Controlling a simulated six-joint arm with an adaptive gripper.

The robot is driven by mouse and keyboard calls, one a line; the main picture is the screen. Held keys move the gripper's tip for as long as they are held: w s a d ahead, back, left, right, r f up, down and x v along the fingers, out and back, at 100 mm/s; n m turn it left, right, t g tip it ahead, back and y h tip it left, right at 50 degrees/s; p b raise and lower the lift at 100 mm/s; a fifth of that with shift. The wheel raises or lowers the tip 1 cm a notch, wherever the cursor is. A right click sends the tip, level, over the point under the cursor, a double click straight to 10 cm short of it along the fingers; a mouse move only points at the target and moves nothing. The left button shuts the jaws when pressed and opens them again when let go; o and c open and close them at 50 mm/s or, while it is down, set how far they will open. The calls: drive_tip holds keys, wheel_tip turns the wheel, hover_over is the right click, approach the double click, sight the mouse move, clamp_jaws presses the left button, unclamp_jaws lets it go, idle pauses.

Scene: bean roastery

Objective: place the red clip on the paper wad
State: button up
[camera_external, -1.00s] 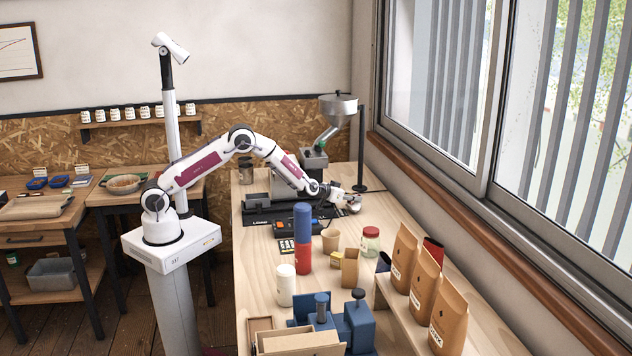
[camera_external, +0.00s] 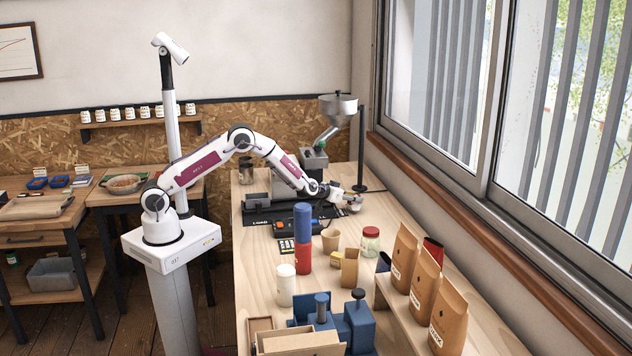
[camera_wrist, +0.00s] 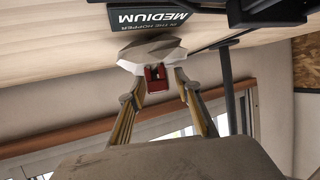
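My gripper (camera_wrist: 160,82) reaches over the workbench at the far end. In the wrist view its two fingers stand apart, with the red clip (camera_wrist: 156,79) between their tips. A gap shows at the clip's right side; contact on the left cannot be told. The pale, faceted paper wad (camera_wrist: 148,52) is right beyond the clip, and the clip appears against it. In the external view my gripper (camera_external: 347,196) is near the grey-white wad (camera_external: 354,205), on the bench right of the black machine; the clip is too small to make out there.
A black "MEDIUM" sign (camera_wrist: 150,17) lies close to the wad. A dark stand pole (camera_external: 361,145) rises just behind my gripper. A glass jar (camera_external: 370,241), paper cup (camera_external: 330,240) and blue-red cylinder (camera_external: 303,240) stand nearer the camera. The bench right of my gripper is clear.

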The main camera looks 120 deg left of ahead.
drive_tip(key=v, duration=1.1)
drive_tip(key=shift+d, duration=0.25)
drive_tip(key=shift+r, duration=0.15)
idle(0.8)
drive_tip(key=w+d+r+m+t+h, duration=0.1)
drive_tip(key=w+d+r+m+h, duration=0.2)
drive_tip(key=d, duration=0.5)
drive_tip(key=w+d+r+t+h, duration=0.1)
drive_tip(key=w+d+r+t, duration=0.1)
drive_tip(key=d+r, duration=0.35)
drive_tip(key=w+d+r+m+t+h, duration=0.1)
drive_tip(key=w+d+r+m+h, duration=0.15)
drive_tip(key=d, duration=0.75)
drive_tip(key=s+d+r+m+h, duration=0.1)
drive_tip(key=s+d+r+h, duration=0.15)
drive_tip(key=d, duration=0.65)
drive_tip(key=s+d+r+m+h, duration=0.1)
drive_tip(key=s+d+r+m, duration=0.15)
drive_tip(key=d, duration=0.65)
drive_tip(key=s+d+m+g, duration=0.1)
drive_tip(key=s+d, duration=0.4)
drive_tip(key=s, duration=0.3)
drive_tip(key=s+d+f+m+g+h, duration=0.1)
drive_tip(key=s+d+m, duration=0.1)
drive_tip(key=s+d, duration=0.3)
drive_tip(key=s+d+f+m+g+h, duration=0.1)
drive_tip(key=s+d, duration=0.4)
drive_tip(key=s, duration=0.7)
drive_tip(key=shift+g, duration=0.3)
